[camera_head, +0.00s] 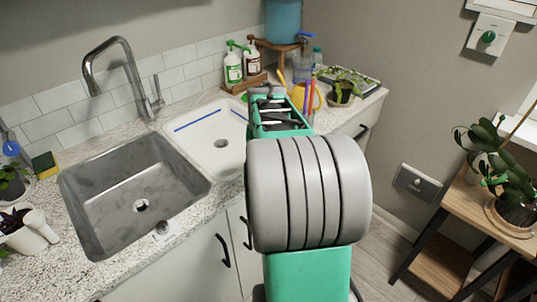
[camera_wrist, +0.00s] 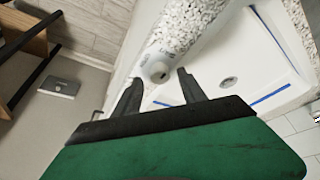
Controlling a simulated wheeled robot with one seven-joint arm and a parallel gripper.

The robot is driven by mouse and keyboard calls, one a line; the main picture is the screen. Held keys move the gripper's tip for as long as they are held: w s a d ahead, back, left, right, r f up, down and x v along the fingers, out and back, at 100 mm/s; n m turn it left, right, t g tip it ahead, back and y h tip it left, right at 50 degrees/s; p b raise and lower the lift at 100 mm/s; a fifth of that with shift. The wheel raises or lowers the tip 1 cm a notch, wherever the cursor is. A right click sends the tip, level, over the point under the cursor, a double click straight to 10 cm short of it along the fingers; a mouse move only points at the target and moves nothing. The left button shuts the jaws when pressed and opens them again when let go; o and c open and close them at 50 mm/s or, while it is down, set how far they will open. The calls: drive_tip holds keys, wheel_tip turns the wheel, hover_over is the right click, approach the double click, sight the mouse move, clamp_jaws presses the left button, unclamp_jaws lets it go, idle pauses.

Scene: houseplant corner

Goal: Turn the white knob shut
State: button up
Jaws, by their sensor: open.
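A pale, off-white round knob (camera_wrist: 158,72) shows in the wrist view at the near end of a speckled counter strip. My gripper (camera_wrist: 157,88) is open, its two dark fingers spread to either side below the knob. The gap between them looks empty, and I cannot tell whether either finger touches the knob. In the head view my arm covers the counter's front edge and that knob is not visible there. My gripper (camera_head: 270,98) is mostly hidden there behind its own arm.
A white basin (camera_head: 205,155) with blue lines lies left of my arm, beside the metal sink (camera_head: 130,190). Soap bottles (camera_head: 233,68) and a potted plant (camera_head: 345,82) stand at the back. A wooden stand (camera_head: 455,235) with plants is at right. A green wall knob (camera_head: 488,37) is above.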

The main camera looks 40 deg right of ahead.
drive_tip(key=v, duration=0.7)
drive_tip(key=s+a+f+n+g+y, duration=0.2)
drive_tip(key=s+a+f, duration=0.5)
drive_tip(key=a+f, duration=0.25)
drive_tip(key=a+r+n+t+p, duration=0.1)
drive_tip(key=a+r+n+p, duration=0.1)
drive_tip(key=a, duration=0.7)
drive_tip(key=s+a+r+n+t+y+p, duration=0.1)
drive_tip(key=a+r+n, duration=0.3)
drive_tip(key=a, duration=0.6)
drive_tip(key=shift+a+r+n+p, duration=0.15)
drive_tip(key=shift+r+n+p, duration=0.05)
drive_tip(key=shift+n+p, duration=0.3)
